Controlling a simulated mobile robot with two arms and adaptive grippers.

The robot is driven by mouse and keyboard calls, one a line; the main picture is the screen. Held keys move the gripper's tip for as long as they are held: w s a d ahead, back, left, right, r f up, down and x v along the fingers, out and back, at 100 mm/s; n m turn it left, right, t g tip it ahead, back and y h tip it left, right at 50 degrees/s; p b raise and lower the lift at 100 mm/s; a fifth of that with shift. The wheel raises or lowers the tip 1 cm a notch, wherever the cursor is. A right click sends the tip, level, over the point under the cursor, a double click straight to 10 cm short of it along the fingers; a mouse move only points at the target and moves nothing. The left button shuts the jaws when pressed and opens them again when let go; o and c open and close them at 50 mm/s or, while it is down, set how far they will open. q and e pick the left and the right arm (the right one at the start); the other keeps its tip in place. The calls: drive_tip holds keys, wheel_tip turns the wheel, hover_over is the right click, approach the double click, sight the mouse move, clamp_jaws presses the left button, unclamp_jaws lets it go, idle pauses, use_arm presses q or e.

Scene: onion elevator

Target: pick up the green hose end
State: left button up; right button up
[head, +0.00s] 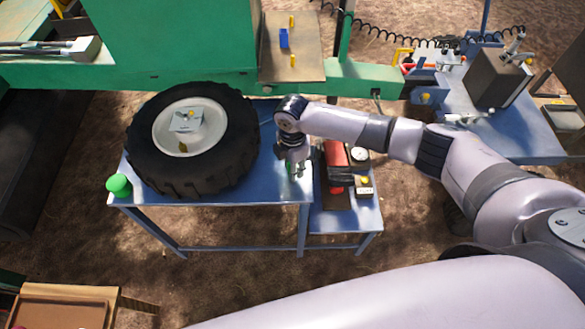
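My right gripper (295,166) points down at the right edge of the blue table (232,190), to the right of the big tire. A small bit of green (300,169) shows at its fingertips. I cannot tell whether this is the green hose end, or whether the fingers hold it. The wrist hides much of the fingers. A round green object (119,185) sits at the table's left corner, well away from the gripper. My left gripper is not in view.
A black tire (150,170) with a white hub fills most of the blue table. A lower blue shelf (350,215) to the right holds a red and black item (336,160) and a gauge (360,154). A green machine frame (190,78) runs behind. A dark coiled hose (385,38) hangs at the back.

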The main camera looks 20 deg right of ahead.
clamp_jaws()
drive_tip(key=shift+r, duration=0.1)
wheel_tip(320, 180, up, 20)
drive_tip(key=shift+b, duration=0.3)
idle(0.3)
